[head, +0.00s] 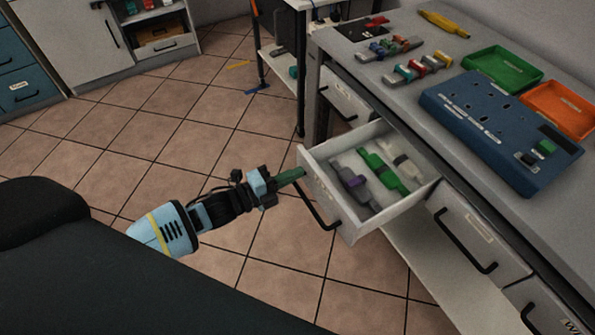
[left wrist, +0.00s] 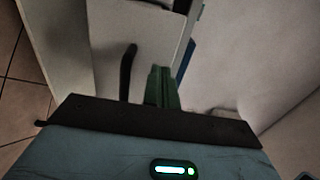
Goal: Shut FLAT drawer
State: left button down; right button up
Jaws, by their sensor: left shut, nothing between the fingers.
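A white drawer (head: 345,228) stands pulled out of the workbench, with its black bar handle (head: 318,208) on the front. Its label is too small to read, so I cannot tell that it is FLAT. Contact is unclear. My right gripper is out of view.
Closed drawers flank the open one, one with a handle (head: 465,243) to its right. On the benchtop are a blue panel (head: 470,125), a green tray (head: 503,66), an orange tray (head: 560,105) and several tools.

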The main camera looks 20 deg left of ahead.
pick_arm(q)
jog(key=shift+x, duration=0.8)
